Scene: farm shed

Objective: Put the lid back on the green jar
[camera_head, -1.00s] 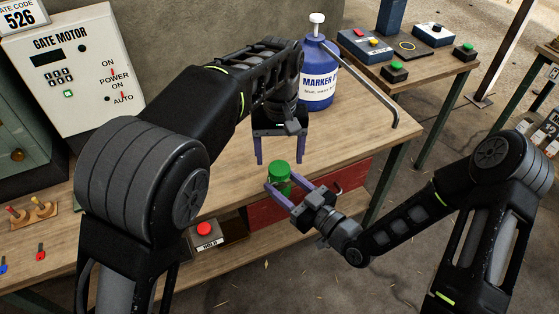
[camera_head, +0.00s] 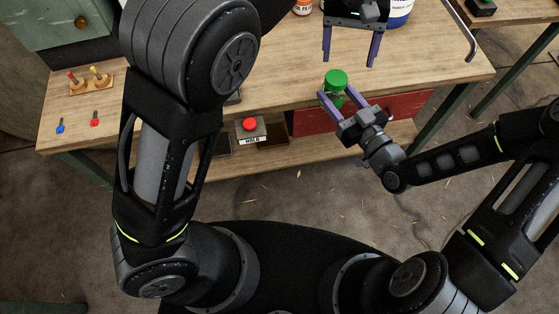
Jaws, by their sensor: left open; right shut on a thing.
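The green jar (camera_head: 333,91) is near the front edge of the wooden bench, above the red drawer front in the picture. A round green lid (camera_head: 336,76) shows on top of it; I cannot tell whether it is fully seated. My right gripper (camera_head: 337,97) is shut on the jar, its purple fingers around the jar's body and hiding part of it. My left gripper (camera_head: 350,62) is open and empty, its fingers pointing down, a little above and to the right of the lid in the picture and apart from it.
The wooden bench (camera_head: 270,85) has free room left of the jar. A blue-and-white bottle (camera_head: 398,14) stands behind the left gripper. A bent metal bar (camera_head: 462,33) is at the right. A red HOLD button (camera_head: 250,125) is on the lower shelf. A peg stand (camera_head: 90,84) sits far left.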

